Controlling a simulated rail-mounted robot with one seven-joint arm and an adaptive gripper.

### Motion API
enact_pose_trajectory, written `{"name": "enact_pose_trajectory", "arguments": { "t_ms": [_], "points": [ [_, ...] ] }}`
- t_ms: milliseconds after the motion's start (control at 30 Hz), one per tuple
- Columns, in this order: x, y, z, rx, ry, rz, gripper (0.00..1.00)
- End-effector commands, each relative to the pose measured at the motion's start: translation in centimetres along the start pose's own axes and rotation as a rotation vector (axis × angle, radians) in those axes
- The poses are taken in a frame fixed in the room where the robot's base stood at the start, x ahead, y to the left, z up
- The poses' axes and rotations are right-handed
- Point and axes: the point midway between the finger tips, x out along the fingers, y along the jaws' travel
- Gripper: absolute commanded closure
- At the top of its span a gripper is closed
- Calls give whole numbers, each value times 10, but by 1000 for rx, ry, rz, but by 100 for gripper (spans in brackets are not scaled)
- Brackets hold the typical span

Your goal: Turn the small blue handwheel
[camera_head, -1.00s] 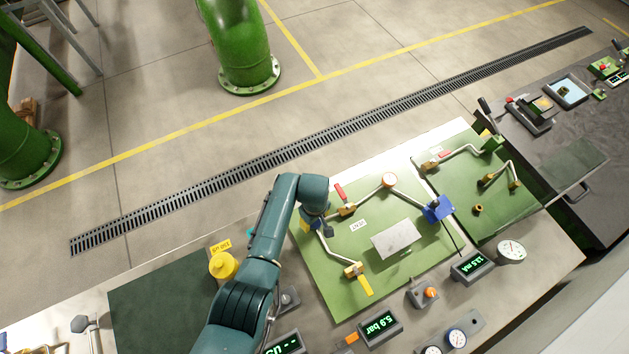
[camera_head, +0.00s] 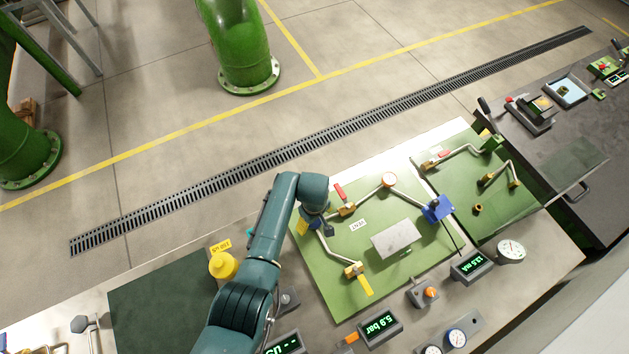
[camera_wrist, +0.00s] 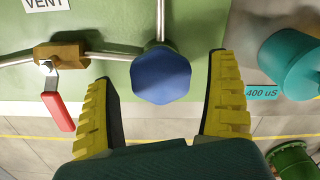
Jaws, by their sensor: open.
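The small blue handwheel (camera_wrist: 161,75) shows in the wrist view as a rounded, faceted disc at the end of a metal pipe. It lies between the two fingers of my gripper (camera_wrist: 161,98), which are open with a gap on each side of it. The fingers have yellow ribbed pads and appear apart from the wheel. In the head view my gripper (camera_head: 316,226) is over the upper left of the green panel (camera_head: 335,290). I cannot make out the handwheel there; my arm seems to hide it.
A brass valve (camera_wrist: 62,54) with a red lever (camera_wrist: 58,111) is left of the fingers. A teal cylinder (camera_wrist: 292,62) stands close on the right, by a "400 uS" label (camera_wrist: 262,93). A yellow-handled valve (camera_head: 356,271) and a blue block (camera_head: 438,208) are also on the panel.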

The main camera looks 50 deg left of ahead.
Motion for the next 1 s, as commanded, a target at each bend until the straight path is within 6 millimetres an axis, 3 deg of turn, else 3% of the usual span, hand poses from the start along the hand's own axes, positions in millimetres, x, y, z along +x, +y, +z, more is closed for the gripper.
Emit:
{"name": "enact_pose_trajectory", "arguments": {
  "t_ms": [300,500,1000],
  "points": [
    [-73,1,-1,0,4,6,11],
    [-108,0,0,0,2,3,11],
    [-115,0,0,0,1,1,11]
  ]
}}
